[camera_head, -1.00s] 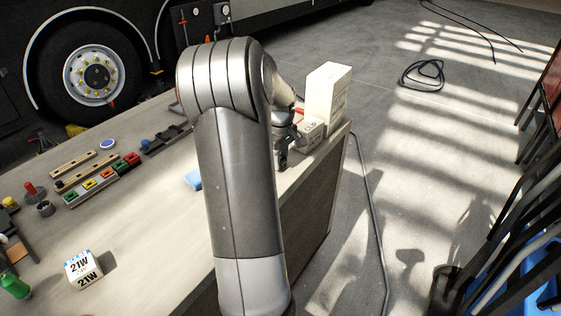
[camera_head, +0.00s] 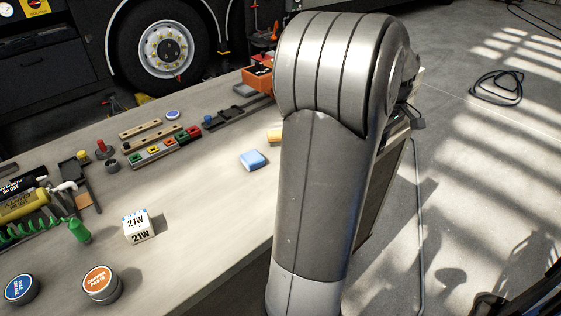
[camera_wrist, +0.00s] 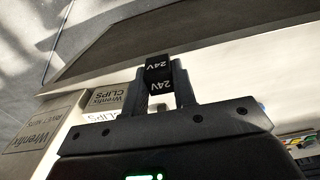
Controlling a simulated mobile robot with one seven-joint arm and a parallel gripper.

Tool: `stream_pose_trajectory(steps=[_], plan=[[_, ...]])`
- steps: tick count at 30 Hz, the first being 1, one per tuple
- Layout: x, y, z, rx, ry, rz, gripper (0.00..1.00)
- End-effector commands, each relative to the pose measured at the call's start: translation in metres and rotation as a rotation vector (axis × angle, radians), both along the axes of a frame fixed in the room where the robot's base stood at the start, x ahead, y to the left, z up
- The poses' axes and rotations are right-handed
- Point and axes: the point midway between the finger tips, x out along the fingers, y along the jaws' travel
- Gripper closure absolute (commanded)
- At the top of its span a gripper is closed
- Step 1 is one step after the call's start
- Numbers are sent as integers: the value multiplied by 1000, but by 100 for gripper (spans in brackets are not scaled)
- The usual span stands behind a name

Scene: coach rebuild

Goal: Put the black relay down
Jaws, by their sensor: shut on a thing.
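The black relay (camera_wrist: 159,64), a small block marked 24V in white, sits between the two fingers of my gripper (camera_wrist: 162,88) in the wrist view. The gripper is shut on it. The relay shows against the pale bench top near the bench's edge; I cannot tell whether it touches the surface. In the head view my own arm hides the relay and most of the gripper.
Wrenfix boxes (camera_wrist: 40,122) stand left of my gripper in the wrist view. On the bench top (camera_head: 195,195) are a blue block (camera_head: 253,160), a white 21W box (camera_head: 138,227), a row of colored parts (camera_head: 165,146) and tins (camera_head: 101,284). Bare bench lies around the blue block.

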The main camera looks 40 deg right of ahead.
Motion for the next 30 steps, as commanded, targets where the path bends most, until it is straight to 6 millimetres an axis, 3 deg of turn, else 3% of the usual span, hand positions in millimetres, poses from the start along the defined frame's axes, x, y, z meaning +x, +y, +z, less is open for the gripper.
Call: stream_pose_trajectory(steps=[5, 8, 11, 21, 30], plan=[[3, 2, 1, 0, 0, 13, 97], [18, 11, 2, 1, -2, 69, 97], [47, 29, 5, 3, -6, 179, 97], [158, 140, 18, 12, -15, 720, 97], [220, 261, 30, 13, -16, 1208, 97]])
